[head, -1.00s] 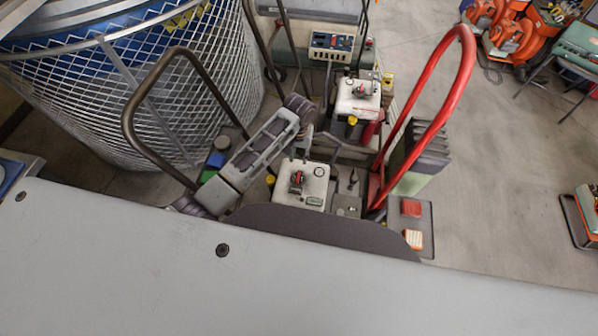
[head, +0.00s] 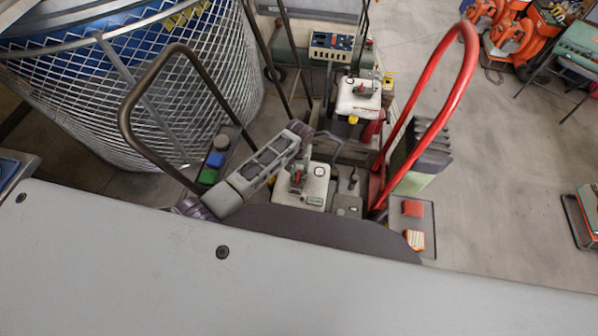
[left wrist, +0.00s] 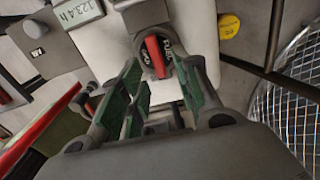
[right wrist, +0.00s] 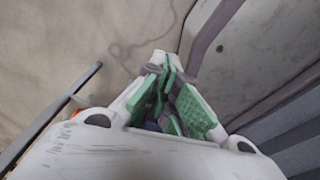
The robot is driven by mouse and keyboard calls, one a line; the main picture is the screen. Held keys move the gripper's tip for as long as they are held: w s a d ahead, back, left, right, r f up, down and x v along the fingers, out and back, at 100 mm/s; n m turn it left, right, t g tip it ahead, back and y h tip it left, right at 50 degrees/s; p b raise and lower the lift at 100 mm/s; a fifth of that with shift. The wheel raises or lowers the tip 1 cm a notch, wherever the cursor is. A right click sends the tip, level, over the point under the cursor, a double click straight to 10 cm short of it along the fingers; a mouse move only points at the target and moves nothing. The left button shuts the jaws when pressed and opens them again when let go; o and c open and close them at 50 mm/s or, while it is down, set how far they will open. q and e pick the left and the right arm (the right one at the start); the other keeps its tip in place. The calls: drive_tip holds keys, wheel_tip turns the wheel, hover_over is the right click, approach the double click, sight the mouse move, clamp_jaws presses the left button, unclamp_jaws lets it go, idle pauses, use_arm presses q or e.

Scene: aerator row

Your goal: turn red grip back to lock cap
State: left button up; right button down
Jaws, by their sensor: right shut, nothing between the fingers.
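The red grip (left wrist: 155,57) sits on a dark round cap (left wrist: 168,66) with white lettering, on a white tank, in the left wrist view. In the head view the red grip (head: 297,177) shows small on the near white tank (head: 288,196). My left gripper (left wrist: 163,92) is open, its green pads on either side of a gap. The red grip lies in line with this gap, near the fingertips; I cannot tell whether they touch it. My right gripper (right wrist: 172,90) is shut and empty, away from the tank; it shows only in the right wrist view.
A second white tank (head: 357,106) with a red grip stands behind. A red curved handle (head: 466,75) rises at the right and a dark looped handle (head: 128,115) at the left. A wire mesh basket (head: 150,135) stands left. Bare floor (head: 510,190) lies to the right.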

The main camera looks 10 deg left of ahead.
use_arm(q)
drive_tip(key=shift+f, duration=1.1)
clamp_jaws()
